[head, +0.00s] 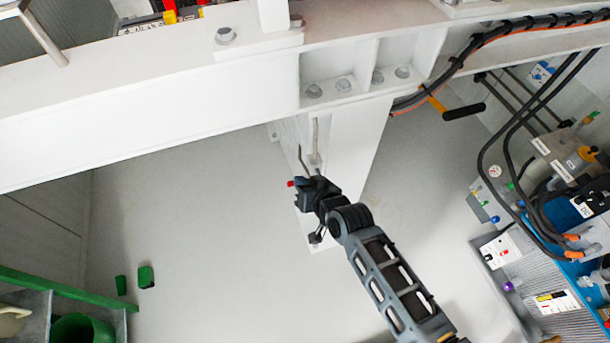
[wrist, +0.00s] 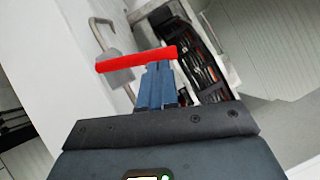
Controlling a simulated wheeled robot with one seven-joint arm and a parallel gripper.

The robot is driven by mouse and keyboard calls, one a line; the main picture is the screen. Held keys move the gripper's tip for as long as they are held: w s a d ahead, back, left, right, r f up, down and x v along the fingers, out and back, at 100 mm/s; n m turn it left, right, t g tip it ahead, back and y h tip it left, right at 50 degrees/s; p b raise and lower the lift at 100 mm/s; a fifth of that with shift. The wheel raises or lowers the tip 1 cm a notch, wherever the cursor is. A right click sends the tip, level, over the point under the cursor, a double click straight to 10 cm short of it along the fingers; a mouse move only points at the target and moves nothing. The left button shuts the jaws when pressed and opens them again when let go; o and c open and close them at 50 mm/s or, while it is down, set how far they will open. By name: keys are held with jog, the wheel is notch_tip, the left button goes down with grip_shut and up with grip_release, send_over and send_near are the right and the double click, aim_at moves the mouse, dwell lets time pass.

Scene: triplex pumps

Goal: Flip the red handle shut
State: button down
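The red handle (wrist: 137,58) is a straight bar that lies nearly level across the wrist view. It sits on a grey metal block (wrist: 117,66) with a bent pipe, on a white post. In the head view only a small red end (head: 291,184) shows, at the left of my gripper (head: 306,190). In the wrist view the two blue fingers of my gripper (wrist: 158,72) are together. Their tips meet the right part of the handle, which crosses over them. I see no handle between the fingers, and I cannot tell whether they touch it.
The white post (head: 350,145) hangs below a large white beam (head: 150,110). A cable with an orange and black lever (head: 455,110) is at the upper right. A panel with hoses (head: 565,200) stands at the right. Green bins (head: 70,300) are at the lower left.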

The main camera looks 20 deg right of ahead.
jog(key=shift+a+f+b, duration=0.25)
jog(key=shift+a+f, duration=0.15)
jog(key=shift+f, duration=0.25)
jog(key=shift+a+f+b, duration=0.25)
jog(key=shift+a+f, duration=0.15)
jog(key=shift+f, duration=0.2)
jog(key=shift+a+f, duration=0.1)
jog(key=shift+f, duration=0.05)
